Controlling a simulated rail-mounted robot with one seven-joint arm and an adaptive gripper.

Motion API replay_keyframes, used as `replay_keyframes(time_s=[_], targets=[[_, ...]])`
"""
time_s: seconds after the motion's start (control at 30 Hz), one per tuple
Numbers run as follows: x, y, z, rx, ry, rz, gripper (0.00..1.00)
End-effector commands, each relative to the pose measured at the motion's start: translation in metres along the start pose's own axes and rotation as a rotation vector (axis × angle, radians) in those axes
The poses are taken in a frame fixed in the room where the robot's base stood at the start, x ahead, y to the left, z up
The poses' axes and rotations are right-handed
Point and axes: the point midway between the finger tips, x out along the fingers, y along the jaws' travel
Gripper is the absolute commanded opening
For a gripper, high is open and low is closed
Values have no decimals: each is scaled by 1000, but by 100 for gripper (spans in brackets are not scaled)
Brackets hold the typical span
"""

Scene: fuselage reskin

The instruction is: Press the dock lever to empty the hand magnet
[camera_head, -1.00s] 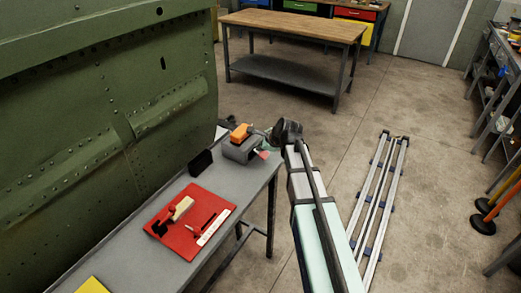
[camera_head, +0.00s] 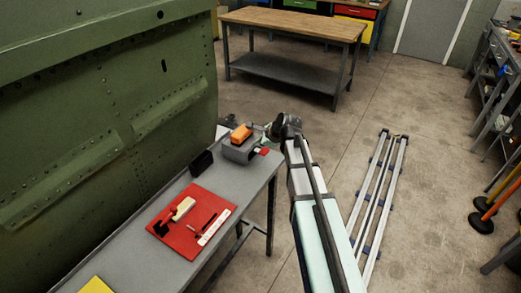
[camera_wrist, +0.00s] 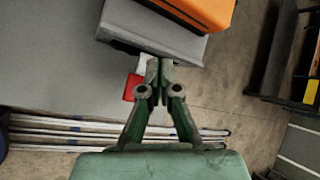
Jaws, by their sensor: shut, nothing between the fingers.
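The grey dock (camera_head: 238,153) stands at the far right corner of the narrow grey table, with the orange hand magnet (camera_head: 241,133) on top. Both also show at the top of the wrist view, as the dock (camera_wrist: 155,27) and the orange body (camera_wrist: 205,8). The red dock lever (camera_head: 264,151) sticks out at the dock's right side. In the wrist view the lever (camera_wrist: 131,88) shows just left of my fingers, partly hidden. My gripper (camera_wrist: 159,66) is shut and empty, its tips by the dock's edge. I cannot tell whether it touches the lever.
On the grey table (camera_head: 150,215) lie a red tray (camera_head: 175,238) with small tools, a black block (camera_head: 202,162) and a yellow item (camera_head: 96,285). The green fuselage panel (camera_head: 110,130) rises at left. Metal rails (camera_head: 375,200) lie on the floor at right.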

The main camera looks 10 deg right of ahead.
Motion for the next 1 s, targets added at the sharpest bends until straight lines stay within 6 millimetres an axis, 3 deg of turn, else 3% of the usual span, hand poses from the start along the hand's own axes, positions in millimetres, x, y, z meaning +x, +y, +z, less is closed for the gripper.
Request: replay_keyframes(time_s=[0.63,1.0], targets=[[-33,-24,24,0,0,-1,0],[-35,-26,26,0,0,-1,0]])
